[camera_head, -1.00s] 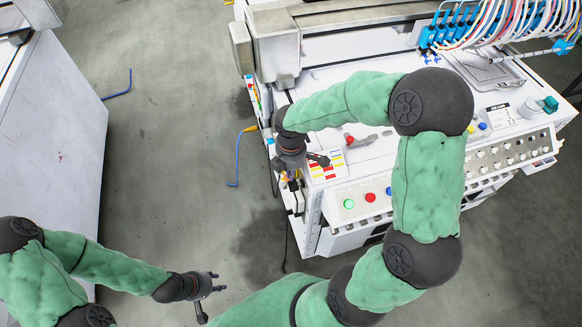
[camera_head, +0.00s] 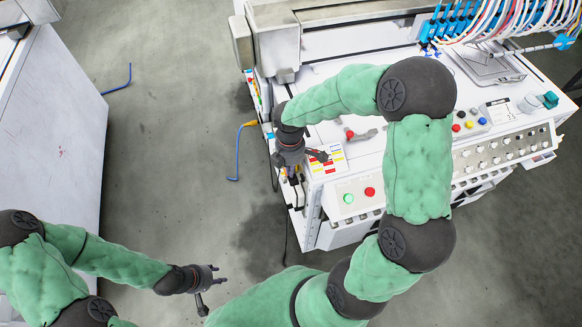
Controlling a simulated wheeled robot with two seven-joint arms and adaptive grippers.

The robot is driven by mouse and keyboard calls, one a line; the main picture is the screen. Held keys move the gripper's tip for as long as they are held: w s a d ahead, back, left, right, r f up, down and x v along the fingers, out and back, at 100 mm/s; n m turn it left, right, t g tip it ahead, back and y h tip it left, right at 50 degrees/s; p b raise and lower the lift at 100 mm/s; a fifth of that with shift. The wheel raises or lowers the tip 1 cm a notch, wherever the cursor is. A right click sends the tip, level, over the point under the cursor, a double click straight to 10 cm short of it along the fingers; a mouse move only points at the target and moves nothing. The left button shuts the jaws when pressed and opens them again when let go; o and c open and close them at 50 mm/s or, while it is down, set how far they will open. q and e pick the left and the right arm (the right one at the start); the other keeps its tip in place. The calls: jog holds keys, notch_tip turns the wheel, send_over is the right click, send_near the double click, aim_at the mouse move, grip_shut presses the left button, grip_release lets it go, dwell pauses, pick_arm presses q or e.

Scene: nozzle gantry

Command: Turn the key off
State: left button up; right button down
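The white gantry machine (camera_head: 325,240) stands at the right, with a front panel of buttons and knobs. My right gripper (camera_head: 300,180) is at the machine's left front corner, pointing down beside a label sheet (camera_head: 330,158). Its fingertips are partly hidden by its own body, so I cannot tell what they touch or whether they are open. The key cannot be made out; the area under the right gripper is covered. My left gripper (camera_head: 210,290) is over the floor at the lower left, well away from the machine, with its fingers apart and empty.
A green button (camera_head: 348,198) and a red button (camera_head: 370,191) sit on the front panel. A red-tipped grey handle (camera_head: 362,134) lies on the machine top. A white cabinet (camera_head: 50,130) stands at the left. Bare floor (camera_head: 175,150) lies between, with a blue cable (camera_head: 238,150).

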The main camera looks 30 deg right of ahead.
jog(key=shift+w+f+g+y+p, duration=0.15)
jog(key=shift+g+p, duration=0.5)
jog(key=shift+p, duration=0.7)
jog(key=shift+w+f+g+y+p, duration=0.15)
jog(key=shift+g+p, duration=0.5)
jog(key=shift+p, duration=0.65)
jog(key=shift+w+d+g+p, duration=0.1)
jog(key=shift+g+p, duration=0.2)
jog(key=shift+p, duration=0.1)
jog(key=shift+f+g+p, duration=0.2)
jog(key=shift+g+p, duration=0.2)
jog(key=shift+p, duration=0.1)
jog(key=shift+w+f+g+y+p, duration=0.2)
jog(key=shift+g+y+p, duration=0.1)
jog(key=shift+g+p, duration=0.3)
jog(key=shift+w+d+f, duration=0.1)
jog(key=shift+w+f, duration=0.05)
jog(key=shift+f, duration=0.05)
dwell(1.1)
jog(key=shift+r, duration=0.1)
dwell(0.8)
jog(key=shift+s+r+p, duration=0.3)
jog(key=shift+s+p, duration=0.4)
jog(key=shift+s, duration=0.05)
jog(key=shift+a, duration=0.2)
